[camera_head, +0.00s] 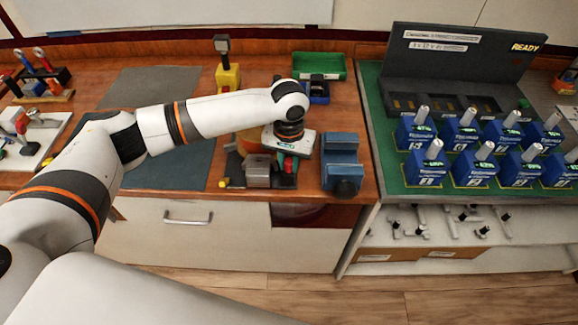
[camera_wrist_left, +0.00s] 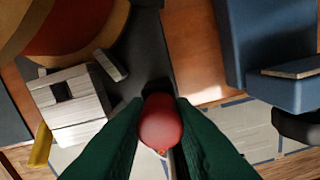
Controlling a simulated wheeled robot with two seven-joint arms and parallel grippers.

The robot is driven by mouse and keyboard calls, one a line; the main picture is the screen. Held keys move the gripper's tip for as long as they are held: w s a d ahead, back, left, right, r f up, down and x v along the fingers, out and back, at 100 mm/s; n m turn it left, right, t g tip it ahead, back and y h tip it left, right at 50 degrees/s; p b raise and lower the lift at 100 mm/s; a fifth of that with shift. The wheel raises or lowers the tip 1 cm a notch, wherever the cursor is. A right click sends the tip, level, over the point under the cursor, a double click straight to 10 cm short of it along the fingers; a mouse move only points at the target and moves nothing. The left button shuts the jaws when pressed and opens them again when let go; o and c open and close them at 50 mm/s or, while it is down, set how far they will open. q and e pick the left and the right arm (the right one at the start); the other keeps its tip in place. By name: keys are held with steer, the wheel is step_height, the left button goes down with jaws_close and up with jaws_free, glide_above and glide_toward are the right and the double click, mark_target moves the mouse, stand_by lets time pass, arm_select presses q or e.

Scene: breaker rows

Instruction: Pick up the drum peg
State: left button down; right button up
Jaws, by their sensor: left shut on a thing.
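The thing I take for the drum peg (camera_wrist_left: 160,125) has a rounded red end, held between the dark green fingers of my left gripper (camera_wrist_left: 158,108) in the left wrist view. The fingers hide its sides and lower part. In the head view my left gripper (camera_head: 288,163) points down over the dark fixture on the wooden bench, left of the blue vise-like block. It is shut on the red piece, which is small there. I cannot tell whether the peg is clear of its seat. My right gripper is out of view.
A grey metal block (camera_head: 257,171) stands just left of the gripper, and the blue block (camera_head: 341,163) close on its right. A yellow stand (camera_head: 228,76) and a green tray (camera_head: 319,65) are behind. The dark mat (camera_head: 165,165) at left is clear; blue breakers (camera_head: 427,165) stand in rows at right.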

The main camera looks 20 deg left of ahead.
arm_select(q)
steer(key=shift+r, duration=0.1)
step_height(320, 180, up, 10)
steer(key=shift+a+f+b, duration=0.1)
steer(key=shift+f+b, duration=0.1)
steer(key=shift+b, duration=0.4)
steer(key=a+r+p, duration=0.2)
steer(key=a+p, duration=0.6)
steer(key=p, duration=0.4)
steer(key=shift+w+a+r, duration=0.15)
steer(key=shift+w+r, duration=0.1)
steer(key=shift+w, duration=0.2)
